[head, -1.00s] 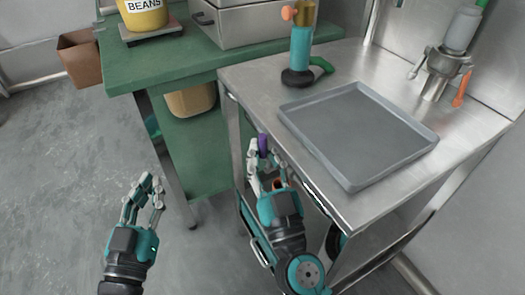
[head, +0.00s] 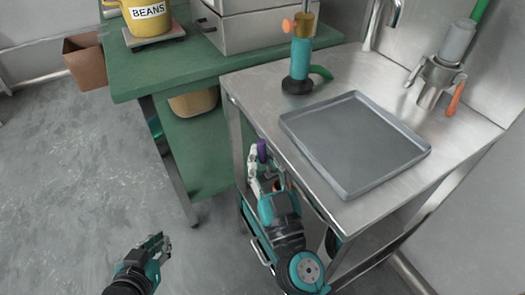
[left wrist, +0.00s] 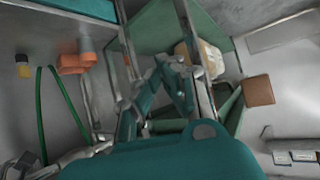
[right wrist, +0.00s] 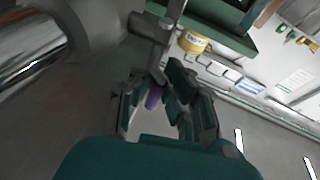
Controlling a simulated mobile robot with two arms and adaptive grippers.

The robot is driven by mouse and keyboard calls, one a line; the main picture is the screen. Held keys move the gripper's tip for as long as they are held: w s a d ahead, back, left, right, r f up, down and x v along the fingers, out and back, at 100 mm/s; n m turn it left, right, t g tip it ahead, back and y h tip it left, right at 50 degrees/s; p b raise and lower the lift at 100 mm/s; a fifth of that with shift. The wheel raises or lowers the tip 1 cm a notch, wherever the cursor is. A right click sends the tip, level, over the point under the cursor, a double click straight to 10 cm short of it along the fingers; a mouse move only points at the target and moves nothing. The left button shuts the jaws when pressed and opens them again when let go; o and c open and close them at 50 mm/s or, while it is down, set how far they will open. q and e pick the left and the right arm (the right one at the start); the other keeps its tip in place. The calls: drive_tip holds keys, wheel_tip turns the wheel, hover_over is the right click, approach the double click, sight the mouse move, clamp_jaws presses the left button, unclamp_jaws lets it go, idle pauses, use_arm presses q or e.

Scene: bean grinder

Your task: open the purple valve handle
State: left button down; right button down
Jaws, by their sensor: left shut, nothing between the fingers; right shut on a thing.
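The purple valve handle (head: 262,150) is at the front left edge of the steel table. It also shows in the right wrist view (right wrist: 153,97), between the fingers. My right gripper (head: 257,169) is shut on the handle; its fingers partly hide it. My left gripper (head: 160,244) is shut and empty, low over the floor, left of the table and apart from everything. Its closed fingers also show in the left wrist view (left wrist: 172,82).
A grey tray (head: 318,160) lies on the steel table (head: 265,98). A teal grinder (head: 300,62) stands behind it, and a clamped device (head: 440,72) is at the right. A green table (head: 130,75) holds a yellow beans pot (head: 148,22).

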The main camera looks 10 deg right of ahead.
drive_tip(key=g+p, duration=0.1)
drive_tip(key=p, duration=0.4)
drive_tip(key=shift+w+r, duration=0.3)
drive_tip(key=shift+r, duration=0.1)
drive_tip(key=p, duration=0.2)
drive_tip(key=g+p, duration=0.1)
drive_tip(key=p, duration=0.1)
drive_tip(key=shift+w+a+f+n+g, duration=0.1)
drive_tip(key=shift+w+f+n+g, duration=0.15)
drive_tip(key=shift+f+n+g, duration=0.05)
drive_tip(key=shift+w+f+g+p, duration=0.1)
drive_tip(key=shift+f+g+p, duration=0.2)
drive_tip(key=shift+p, duration=0.9)
use_arm(q)
drive_tip(key=s+a+f+g, duration=0.1)
drive_tip(key=s+f+g, duration=0.2)
drive_tip(key=f, duration=0.6)
drive_tip(key=s+a+f+g+y, duration=0.1)
drive_tip(key=s+a+f+g, duration=0.1)
drive_tip(key=s+f, duration=0.5)
drive_tip(key=s+a+f+g+y, duration=0.1)
drive_tip(key=s+f+g, duration=0.3)
drive_tip(key=f, duration=0.7)
drive_tip(key=shift+s+a+f, duration=0.15)
drive_tip(key=shift+s, duration=0.85)
use_arm(e)
drive_tip(key=c, duration=1.3)
unclamp_jaws()
